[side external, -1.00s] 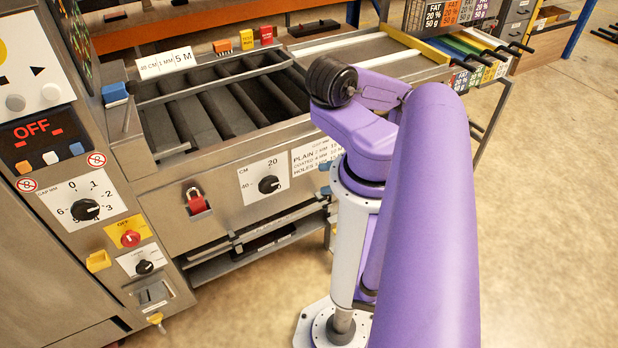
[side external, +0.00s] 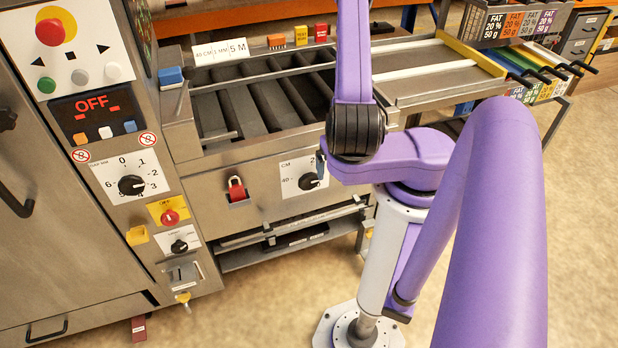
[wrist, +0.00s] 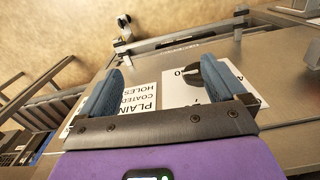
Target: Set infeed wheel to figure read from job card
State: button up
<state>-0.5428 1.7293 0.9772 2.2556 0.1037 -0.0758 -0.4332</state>
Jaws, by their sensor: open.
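A black CM knob (side external: 309,181) sits on a white scale plate (side external: 290,186) on the front panel of the roller bed; the gripper covers part of the plate. No label names an infeed wheel. A white card (side external: 221,52) reading 40 CM, 1 MM, 5 M stands above the rollers. Another black knob (side external: 132,185), marked 0 to 6, is on the left cabinet. My gripper is at the CM plate, mostly hidden by my arm in the side view. In the wrist view my gripper (wrist: 163,78) is open, blue fingers apart, facing the panel. I cannot tell whether it touches the knob.
A display (side external: 94,114) reads OFF in red. A white notice (wrist: 135,95) with PLAIN, COATED and HOLES lines is close to the left finger.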

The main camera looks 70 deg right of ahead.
aim_at(309, 176)
jog(key=w+a+r+t+h, duration=0.3)
jog(key=w+a+r+h, duration=0.15)
jog(key=r, duration=0.35)
jog(key=shift+n+y, duration=0.35)
jog(key=shift+n, duration=0.15)
jog(key=shift+a+x, duration=0.15)
jog(key=shift+x, duration=4.15)
jog(key=shift+a+x, duration=0.2)
jog(key=shift+x, duration=4.15)
jog(key=shift+w+f, duration=0.1)
jog(key=shift+w, duration=0.05)
jog(key=c, duration=1)
